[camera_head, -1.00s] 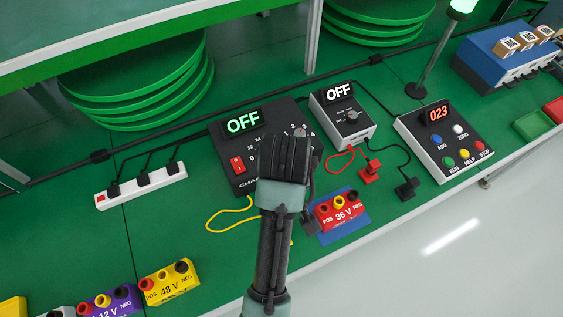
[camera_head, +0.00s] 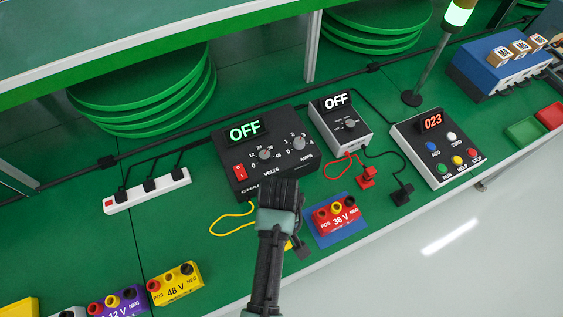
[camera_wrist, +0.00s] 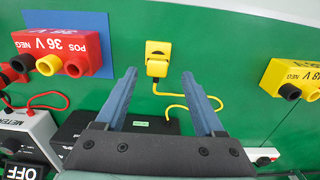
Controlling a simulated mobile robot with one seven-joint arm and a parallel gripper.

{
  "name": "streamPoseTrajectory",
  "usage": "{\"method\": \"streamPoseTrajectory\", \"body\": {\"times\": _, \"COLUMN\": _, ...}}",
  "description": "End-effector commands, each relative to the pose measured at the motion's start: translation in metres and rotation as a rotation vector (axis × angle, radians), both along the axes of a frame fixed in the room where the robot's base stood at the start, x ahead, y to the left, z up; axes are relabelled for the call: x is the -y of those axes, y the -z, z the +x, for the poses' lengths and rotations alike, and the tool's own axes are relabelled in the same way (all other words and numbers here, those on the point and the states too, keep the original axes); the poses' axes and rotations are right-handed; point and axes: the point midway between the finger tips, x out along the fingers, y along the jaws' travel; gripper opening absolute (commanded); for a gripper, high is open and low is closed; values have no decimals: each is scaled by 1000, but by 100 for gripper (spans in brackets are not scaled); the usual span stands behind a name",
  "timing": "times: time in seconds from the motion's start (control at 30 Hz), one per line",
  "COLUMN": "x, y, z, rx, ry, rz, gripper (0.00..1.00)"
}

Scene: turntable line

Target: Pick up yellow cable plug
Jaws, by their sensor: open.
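The yellow cable plug (camera_wrist: 158,58) lies on the green bench in the wrist view, ahead of my fingertips and roughly centred between them. Its yellow cable (camera_wrist: 180,108) curls back between the fingers toward the charger. My gripper (camera_wrist: 159,76) is open and empty, and its blue fingers stand apart on either side of the plug's line. In the head view my arm (camera_head: 270,255) hides most of the plug; only a yellow sliver (camera_head: 289,245) shows at its right edge. The cable loop (camera_head: 230,222) shows left of the arm. I cannot tell the fingertips' height.
The charger (camera_head: 268,155) and meter (camera_head: 340,125) stand behind. A red 36 V block (camera_head: 336,216) sits on a blue patch right of the plug; a yellow 48 V block (camera_head: 176,285) stands left.

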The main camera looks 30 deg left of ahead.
Motion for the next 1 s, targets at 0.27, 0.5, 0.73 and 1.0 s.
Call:
{"method": "streamPoseTrajectory", "body": {"times": 0.27, "x": 4, "y": 36, "z": 2, "rx": -1, "ry": 1, "rz": 0, "gripper": 70}}
{"method": "streamPoseTrajectory", "body": {"times": 0.5, "x": 4, "y": 41, "z": 2, "rx": 0, "ry": 1, "rz": 0, "gripper": 70}}
{"method": "streamPoseTrajectory", "body": {"times": 0.73, "x": 4, "y": 40, "z": 2, "rx": 0, "ry": 1, "rz": 0, "gripper": 40}}
{"method": "streamPoseTrajectory", "body": {"times": 1.0, "x": 4, "y": 40, "z": 2, "rx": 0, "ry": 1, "rz": 0, "gripper": 0}}
